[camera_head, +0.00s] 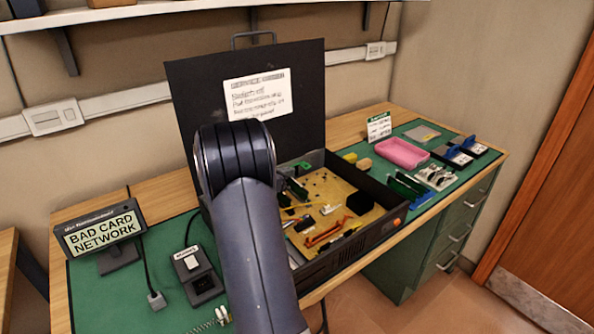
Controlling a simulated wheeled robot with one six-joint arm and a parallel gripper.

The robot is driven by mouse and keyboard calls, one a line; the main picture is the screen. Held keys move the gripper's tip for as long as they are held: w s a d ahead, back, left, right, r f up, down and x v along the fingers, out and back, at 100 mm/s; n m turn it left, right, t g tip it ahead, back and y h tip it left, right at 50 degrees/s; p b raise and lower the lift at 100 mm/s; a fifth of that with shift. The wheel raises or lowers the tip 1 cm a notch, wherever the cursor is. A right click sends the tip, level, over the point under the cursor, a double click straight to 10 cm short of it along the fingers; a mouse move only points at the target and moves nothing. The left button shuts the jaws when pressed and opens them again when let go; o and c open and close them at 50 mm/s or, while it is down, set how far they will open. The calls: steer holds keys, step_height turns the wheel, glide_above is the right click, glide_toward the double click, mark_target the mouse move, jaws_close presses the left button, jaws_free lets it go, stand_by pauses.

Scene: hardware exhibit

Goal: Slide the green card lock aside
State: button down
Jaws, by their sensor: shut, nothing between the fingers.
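An open black case (370,238) stands on the bench, its lid raised at the back. Inside is a yellow-brown circuit board (337,192) with several small parts on it. A small green piece (303,167) at the back left of the board may be the green card lock; it is too small to tell how it is set. My arm covers the left part of the case. My gripper does not show; it is hidden behind my arm or out of the picture.
A display reading "BAD CARD NETWORK" (101,235) and a small black device (197,276) stand left of my arm. A pink tray (402,153), green cards (408,187) and a sign (379,127) are on the right. A shelf (150,10) hangs above.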

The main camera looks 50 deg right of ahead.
steer(key=v, duration=0.7)
steer(key=shift+w+a, duration=0.1)
steer(key=shift+w, duration=0.05)
stand_by(0.3)
